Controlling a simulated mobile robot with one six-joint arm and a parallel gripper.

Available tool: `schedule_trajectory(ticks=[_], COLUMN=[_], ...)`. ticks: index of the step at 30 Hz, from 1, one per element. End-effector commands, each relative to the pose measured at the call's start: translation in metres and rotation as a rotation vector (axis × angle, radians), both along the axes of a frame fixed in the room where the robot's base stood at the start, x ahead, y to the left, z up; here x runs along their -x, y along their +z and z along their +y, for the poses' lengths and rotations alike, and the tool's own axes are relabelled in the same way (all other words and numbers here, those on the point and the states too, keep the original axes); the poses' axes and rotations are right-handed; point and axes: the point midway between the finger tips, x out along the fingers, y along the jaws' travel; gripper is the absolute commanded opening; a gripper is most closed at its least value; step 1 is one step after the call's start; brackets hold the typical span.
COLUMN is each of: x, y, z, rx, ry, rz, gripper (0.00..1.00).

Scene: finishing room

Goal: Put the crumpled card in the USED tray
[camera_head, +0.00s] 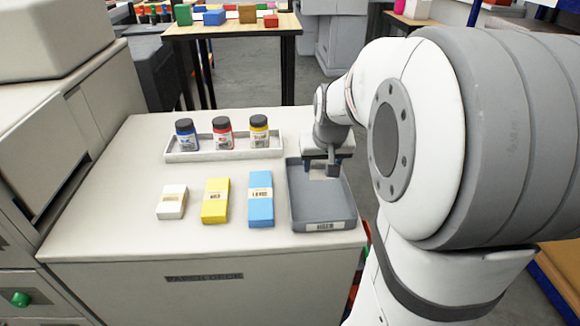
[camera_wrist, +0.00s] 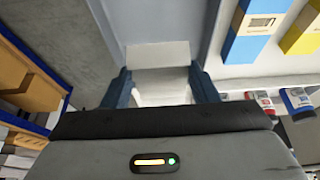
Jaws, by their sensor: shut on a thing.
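My gripper (camera_head: 328,162) is over the back part of a grey tray (camera_head: 335,205) at the right end of the white counter. Its label is too small to read. In the wrist view my gripper (camera_wrist: 161,78) is shut on a pale card (camera_wrist: 158,54) that sits between the two dark fingers. The card's face looks plain, and I cannot make out creases. The grey tray floor (camera_wrist: 165,20) lies beyond it. In the head view only a small pale bit of the card (camera_head: 332,171) shows below the fingers. I cannot tell whether it touches the tray.
Left of the tray lie a blue box (camera_head: 260,208), a yellow box (camera_head: 215,208) and a small white box (camera_head: 172,205). A shallow white tray (camera_head: 224,156) behind holds blue, red and yellow jars. The front of the grey tray is empty.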

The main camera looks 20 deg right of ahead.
Motion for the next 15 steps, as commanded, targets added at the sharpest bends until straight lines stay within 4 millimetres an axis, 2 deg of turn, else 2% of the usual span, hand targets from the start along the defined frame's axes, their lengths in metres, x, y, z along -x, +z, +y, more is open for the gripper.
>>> schedule_trajectory(ticks=[1,6,15], x=[0.000,0.000,0.001], y=[-0.012,-0.042,-0.070], z=[0.000,0.000,0.000], rx=[-0.001,-0.001,-0.002], ry=[0.000,-0.001,-0.003], rz=[0.005,0.004,0.004], gripper=[0.32,0.32,0.32])
